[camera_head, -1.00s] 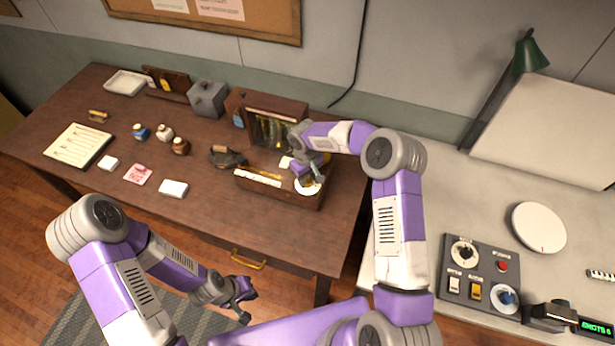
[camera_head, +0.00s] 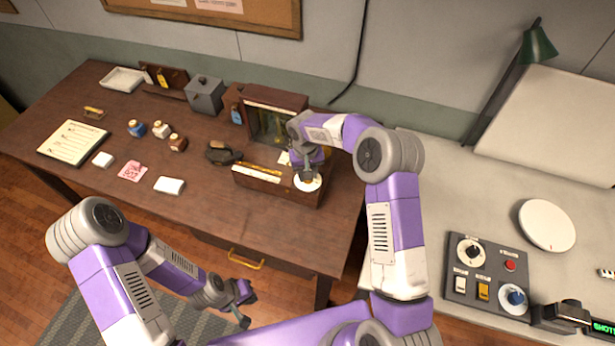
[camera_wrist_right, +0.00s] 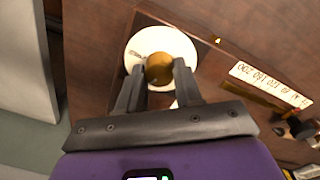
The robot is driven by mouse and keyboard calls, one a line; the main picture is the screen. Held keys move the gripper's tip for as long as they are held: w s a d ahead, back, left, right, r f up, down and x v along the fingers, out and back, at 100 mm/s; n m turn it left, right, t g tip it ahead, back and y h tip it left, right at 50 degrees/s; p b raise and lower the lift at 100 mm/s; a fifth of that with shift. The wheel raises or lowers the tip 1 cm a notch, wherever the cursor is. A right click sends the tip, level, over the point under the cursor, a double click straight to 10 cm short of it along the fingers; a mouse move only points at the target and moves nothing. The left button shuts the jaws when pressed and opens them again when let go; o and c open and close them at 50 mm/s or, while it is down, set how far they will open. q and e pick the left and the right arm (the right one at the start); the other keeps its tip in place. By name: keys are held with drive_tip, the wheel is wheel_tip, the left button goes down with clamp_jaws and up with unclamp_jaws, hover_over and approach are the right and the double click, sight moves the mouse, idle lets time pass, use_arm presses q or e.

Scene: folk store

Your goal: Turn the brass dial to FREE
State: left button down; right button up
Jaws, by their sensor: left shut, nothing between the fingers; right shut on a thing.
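The brass dial (camera_wrist_right: 159,68) is a round golden knob in the middle of a white disc (camera_wrist_right: 190,48) in the right wrist view. My right gripper (camera_wrist_right: 157,84) is shut on the dial, one finger on each side. The marks on the disc are too small to read. My left gripper (camera_head: 247,302) is shut and empty, low in front of the desk.
The desk (camera_head: 215,212) also holds a dark telephone-like object (camera_head: 222,153), small bottles (camera_head: 161,130), a grey box (camera_head: 205,95) and papers. A control panel (camera_head: 487,277) and a round white plate (camera_head: 546,225) are on the right counter.

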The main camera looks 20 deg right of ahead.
drive_tip(key=m+b, duration=0.1)
drive_tip(key=m, duration=0.1)
drive_tip(key=shift+f+m+b, duration=0.1)
drive_tip(key=shift+m+b, duration=0.2)
drive_tip(key=shift+m, duration=0.1)
drive_tip(key=m+b, duration=0.1)
drive_tip(key=m, duration=0.2)
drive_tip(key=shift+w+m, duration=0.1)
drive_tip(key=shift+m, duration=0.2)
drive_tip(key=m, duration=0.3)
drive_tip(key=shift+m, duration=1.8)
drive_tip(key=o, duration=1)
drive_tip(key=shift+o, duration=0.2)
drive_tip(key=shift+r, duration=0.2)
